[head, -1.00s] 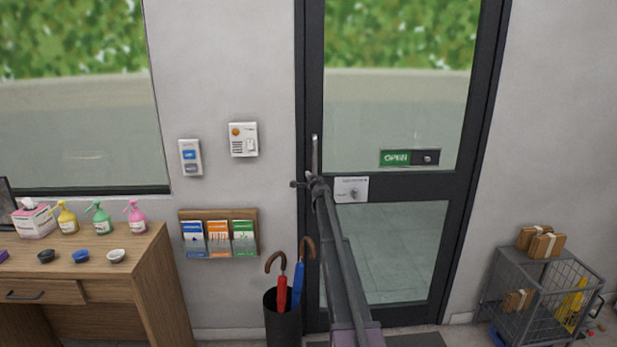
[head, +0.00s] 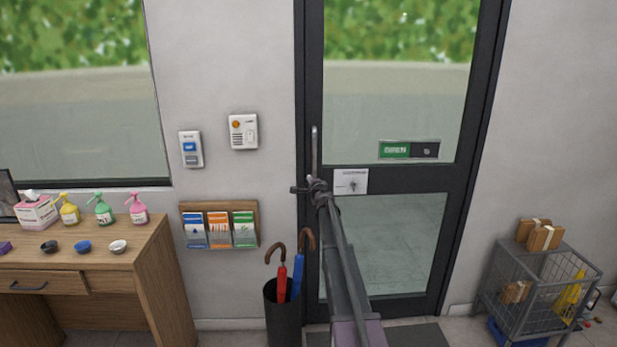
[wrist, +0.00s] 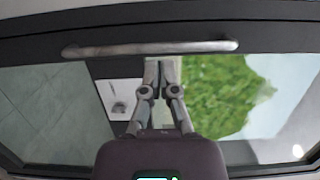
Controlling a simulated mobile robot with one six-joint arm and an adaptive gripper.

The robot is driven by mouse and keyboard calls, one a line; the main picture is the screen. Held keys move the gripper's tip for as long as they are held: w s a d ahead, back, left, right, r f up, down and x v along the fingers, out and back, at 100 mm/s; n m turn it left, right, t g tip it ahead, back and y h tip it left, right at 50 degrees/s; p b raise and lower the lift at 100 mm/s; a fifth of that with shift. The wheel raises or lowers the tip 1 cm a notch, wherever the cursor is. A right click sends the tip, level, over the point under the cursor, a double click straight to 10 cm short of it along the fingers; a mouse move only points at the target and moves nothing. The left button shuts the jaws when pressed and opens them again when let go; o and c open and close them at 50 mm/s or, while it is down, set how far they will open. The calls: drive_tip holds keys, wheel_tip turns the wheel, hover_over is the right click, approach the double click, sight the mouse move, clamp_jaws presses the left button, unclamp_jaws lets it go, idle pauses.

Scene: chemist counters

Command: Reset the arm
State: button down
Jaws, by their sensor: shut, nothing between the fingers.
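My gripper (wrist: 161,72) is shut and empty in the wrist view, its fingers together near the long metal door handle (wrist: 150,48). I cannot tell whether they touch it. In the head view my arm reaches up from the bottom to the dark-framed glass door (head: 388,180), and my gripper (head: 299,188) shows small near the lower end of the vertical handle (head: 315,150). A white lock plate (head: 350,181) sits just right of the gripper. It also shows in the wrist view (wrist: 120,98).
An umbrella stand (head: 283,318) with red and blue umbrellas stands left of my arm. A leaflet rack (head: 220,207) and two wall units hang above it. A wooden desk (head: 150,250) with pump bottles is at left. A wire cart (head: 545,290) with parcels is at right.

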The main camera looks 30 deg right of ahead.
drive_tip(key=shift+s+a, duration=0.25)
drive_tip(key=shift+s, duration=0.2)
idle(0.3)
drive_tip(key=s+a+f+n+g+y, duration=0.25)
drive_tip(key=s+a+n, duration=0.3)
drive_tip(key=a, duration=0.45)
drive_tip(key=s+a+f+n+g+y, duration=0.2)
drive_tip(key=s+a+f+n+y, duration=0.3)
drive_tip(key=a, duration=0.6)
drive_tip(key=s+a+f+n+g+y, duration=0.2)
drive_tip(key=s+a+n+g, duration=0.1)
drive_tip(key=s+a, duration=0.55)
drive_tip(key=s+a+f+n+g+h, duration=0.2)
drive_tip(key=s+a+f+g, duration=0.1)
drive_tip(key=s, duration=0.7)
drive_tip(key=s+a+f+n+g+h, duration=0.2)
drive_tip(key=s+a+f+g, duration=0.1)
drive_tip(key=s, duration=0.7)
drive_tip(key=s+a+f+n+g+h, duration=0.2)
drive_tip(key=s+f+g, duration=0.1)
drive_tip(key=s, duration=0.7)
drive_tip(key=shift+s+a+n+g, duration=0.2)
drive_tip(key=shift+a+n+g, duration=0.2)
drive_tip(key=shift+g, duration=0.15)
